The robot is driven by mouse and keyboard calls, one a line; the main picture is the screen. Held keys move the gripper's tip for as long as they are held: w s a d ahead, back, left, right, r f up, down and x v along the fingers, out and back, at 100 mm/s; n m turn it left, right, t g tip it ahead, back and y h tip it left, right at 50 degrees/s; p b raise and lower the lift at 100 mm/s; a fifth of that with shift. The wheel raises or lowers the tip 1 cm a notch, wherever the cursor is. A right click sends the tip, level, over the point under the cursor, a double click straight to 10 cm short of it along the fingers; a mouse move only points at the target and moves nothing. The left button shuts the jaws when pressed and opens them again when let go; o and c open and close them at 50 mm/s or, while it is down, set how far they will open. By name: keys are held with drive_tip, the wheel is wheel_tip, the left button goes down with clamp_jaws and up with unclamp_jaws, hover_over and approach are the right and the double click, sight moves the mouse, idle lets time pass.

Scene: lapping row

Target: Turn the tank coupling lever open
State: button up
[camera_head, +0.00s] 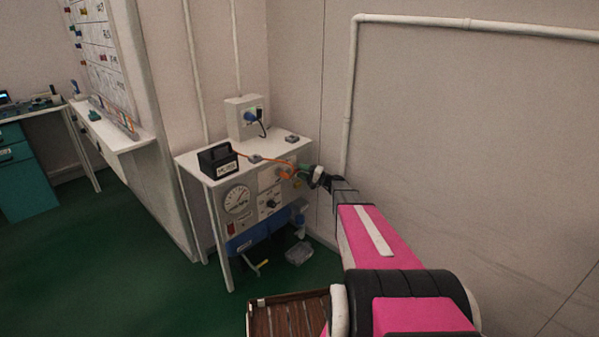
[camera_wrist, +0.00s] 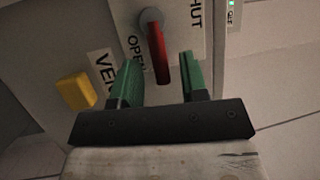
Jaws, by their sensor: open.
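The coupling lever (camera_wrist: 159,52) is red, on a round grey hub (camera_wrist: 151,17) set in a white panel. In the wrist view it points down the picture, between an OPEN label on its left and a SHUT label on its upper right. My gripper (camera_wrist: 160,62) has green fingers, spread apart, one on each side of the lever's lower part with gaps on both sides. I cannot tell how far the fingers reach along its depth. In the head view my gripper (camera_head: 308,171) is at the right end of the white bench unit, and the lever cannot be made out.
A yellow block (camera_wrist: 75,92) with a partly hidden VEN label is left of my gripper. The bench unit (camera_head: 190,163) carries a black box (camera_head: 217,160), a gauge (camera_head: 237,199) and an orange cable (camera_head: 272,161). A clear bag-like item (camera_head: 299,253) lies on the floor. Green floor is free at left.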

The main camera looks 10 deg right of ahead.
drive_tip(key=v, duration=0.9)
drive_tip(key=s+a+f+n+g+h, duration=0.3)
drive_tip(key=s+a+g+h, duration=0.4)
drive_tip(key=s+a, duration=0.8)
drive_tip(key=s+d+r+n+g+h, duration=0.1)
drive_tip(key=s+h, duration=0.4)
drive_tip(key=s, duration=0.4)
drive_tip(key=s+d+r+n+g+h, duration=0.1)
drive_tip(key=s+h, duration=0.4)
drive_tip(key=s, duration=0.5)
drive_tip(key=shift+d+n+g, duration=0.3)
drive_tip(key=shift+g, duration=0.4)
drive_tip(key=shift+s, duration=0.15)
